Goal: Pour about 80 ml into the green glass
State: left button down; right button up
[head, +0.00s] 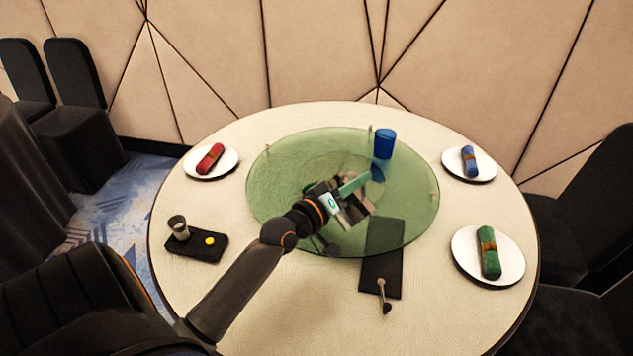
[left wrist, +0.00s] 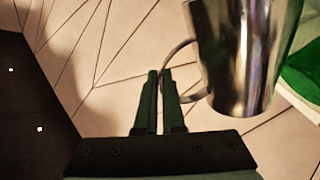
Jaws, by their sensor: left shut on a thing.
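My left gripper (head: 347,200) is over the green glass turntable (head: 275,205). In the left wrist view its two fingers (left wrist: 160,80) are close together at the loop handle of a shiny metal jug (left wrist: 235,55), shut on that handle. The jug looks close to upright there; its rim is cut off and its contents are hidden. In the head view only a small silvery part of the jug (head: 357,208) shows beside the gripper. A blue glass (head: 384,143) stands at the back of the turntable, beyond the gripper. I cannot make out a green glass. My right gripper is not in view.
A dark tray (head: 205,252) with a metal cup (head: 178,228) and a yellow item (head: 210,241) lies at left. A dark mat (head: 383,265) carries a small metal utensil (head: 383,295). Plates with rolled napkins (head: 209,160) (head: 469,162) (head: 489,253) ring the table.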

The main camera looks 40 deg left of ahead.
pick_arm(q)
jog(key=shift+a+r+n, duration=0.3)
jog(key=shift+r+n, duration=0.1)
jog(key=shift+r, duration=0.05)
jog(key=shift+a+r, duration=0.2)
jog(key=shift+a, duration=0.05)
jog(key=shift+a+r+n, duration=0.1)
jog(key=shift+n, duration=0.2)
jog(key=shift+a+r+n, duration=0.3)
jog(key=shift+a+n, duration=0.05)
jog(key=shift+n, duration=0.15)
jog(key=shift+w+a+r+n+p, duration=0.15)
jog(key=shift+a+n, duration=0.1)
jog(key=shift+a, duration=0.2)
jog(key=shift+s+a+r+n+p, duration=0.1)
jog(key=shift+a+r+n+p, duration=0.15)
jog(key=shift+a, duration=0.25)
jog(key=shift+w+a+r+n+p, duration=0.1)
jog(key=shift+a+n, duration=0.2)
jog(key=shift+a, duration=0.15)
dwell(0.9)
